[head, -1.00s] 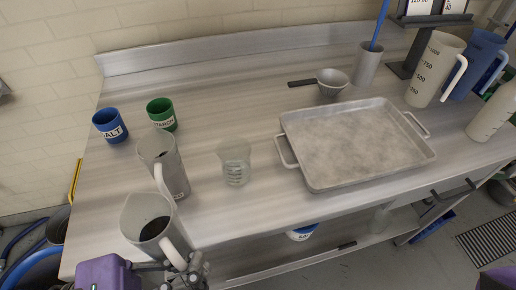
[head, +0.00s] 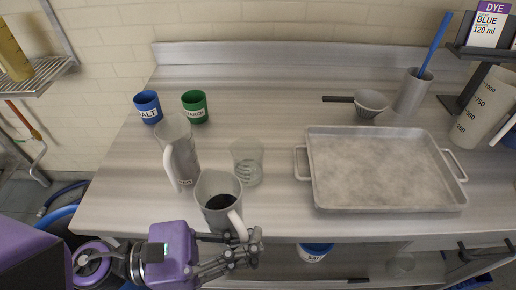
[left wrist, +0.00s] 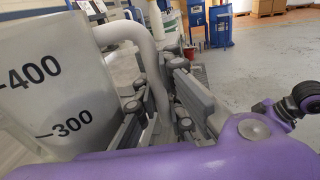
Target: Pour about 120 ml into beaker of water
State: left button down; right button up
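The glass beaker (head: 247,168) stands upright on the steel bench with clear contents low inside. My left gripper (head: 243,245) is shut on the handle of a grey jug (head: 210,190) holding dark liquid. The jug is near the bench's front edge, just in front and left of the beaker, and looks roughly upright. In the left wrist view the jug's wall (left wrist: 55,85) shows the 300 and 400 marks, and its white handle (left wrist: 155,70) lies between the fingers (left wrist: 160,120). A card (head: 488,25) reads DYE, BLUE, 120 ml. My right gripper is out of view.
A second grey jug (head: 178,155) stands left of the beaker. Blue salt (head: 147,106) and green (head: 195,106) cups are behind it. A metal tray (head: 385,165) is to the right, with a ladle (head: 370,104), a cup with a blue rod (head: 413,92) and a large jug (head: 485,112) around it.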

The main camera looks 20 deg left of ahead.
pick_arm(q)
jog(key=shift+a, duration=0.2)
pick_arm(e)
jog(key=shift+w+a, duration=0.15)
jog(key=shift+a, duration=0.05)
pick_arm(q)
jog(key=shift+w+r, duration=0.15)
jog(key=shift+r, duration=0.05)
jog(key=shift+w+d+r+p, duration=0.3)
jog(key=shift+w+d+r, duration=0.3)
jog(key=shift+r, duration=0.2)
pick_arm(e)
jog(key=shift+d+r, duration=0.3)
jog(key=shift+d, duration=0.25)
pick_arm(q)
jog(key=shift+w, duration=0.1)
